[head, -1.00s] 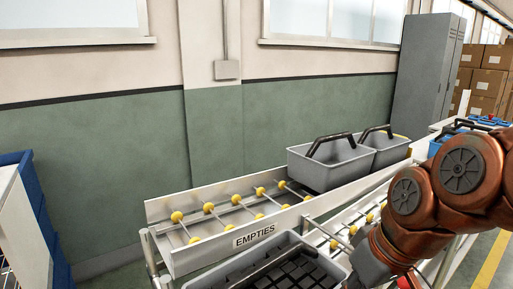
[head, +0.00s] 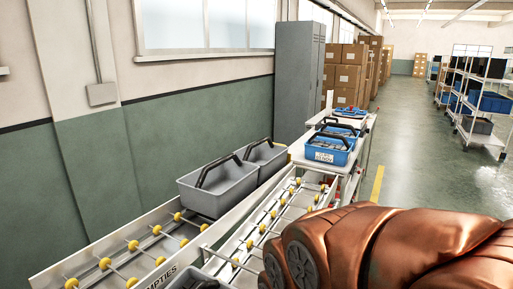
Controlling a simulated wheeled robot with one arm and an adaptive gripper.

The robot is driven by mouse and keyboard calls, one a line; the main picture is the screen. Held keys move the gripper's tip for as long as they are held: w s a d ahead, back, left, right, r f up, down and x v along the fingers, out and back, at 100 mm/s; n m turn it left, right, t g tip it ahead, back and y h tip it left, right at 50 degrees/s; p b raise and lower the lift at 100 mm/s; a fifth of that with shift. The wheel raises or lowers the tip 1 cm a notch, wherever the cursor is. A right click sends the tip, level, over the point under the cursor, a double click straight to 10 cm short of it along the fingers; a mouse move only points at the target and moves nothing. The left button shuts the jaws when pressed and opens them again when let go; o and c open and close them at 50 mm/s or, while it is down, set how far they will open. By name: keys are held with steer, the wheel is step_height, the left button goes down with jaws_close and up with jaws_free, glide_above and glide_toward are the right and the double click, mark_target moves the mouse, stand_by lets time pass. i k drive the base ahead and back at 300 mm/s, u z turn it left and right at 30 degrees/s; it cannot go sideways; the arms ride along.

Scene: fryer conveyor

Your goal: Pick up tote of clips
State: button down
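A blue tote (head: 327,150) with a black handle and a white label stands on the conveyor right of centre in the head view. It holds small greyish items, too small to name for certain. More blue totes (head: 346,123) stand behind it. My copper-coloured arm fills the lower right of the view. My gripper is outside the picture, so its state and anything in it are hidden.
Two empty grey totes (head: 214,203) with black handles sit on the upper roller lane marked EMPTIES (head: 158,281). A grey locker (head: 297,78) and stacked cartons (head: 346,75) stand behind. Wire shelving (head: 478,105) is at right. The aisle floor (head: 412,150) is clear.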

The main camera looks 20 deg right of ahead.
mark_target(336, 152)
steer(key=z, duration=0.45)
steer(key=k, duration=1.1)
steer(key=z, duration=1.35)
steer(key=i, duration=0.5)
steer(key=z, duration=0.65)
steer(key=i, duration=1.8)
steer(key=u, duration=0.85)
steer(key=i, duration=1.1)
steer(key=u, duration=1.2)
steer(key=i, duration=0.2)
steer(key=u, duration=0.1)
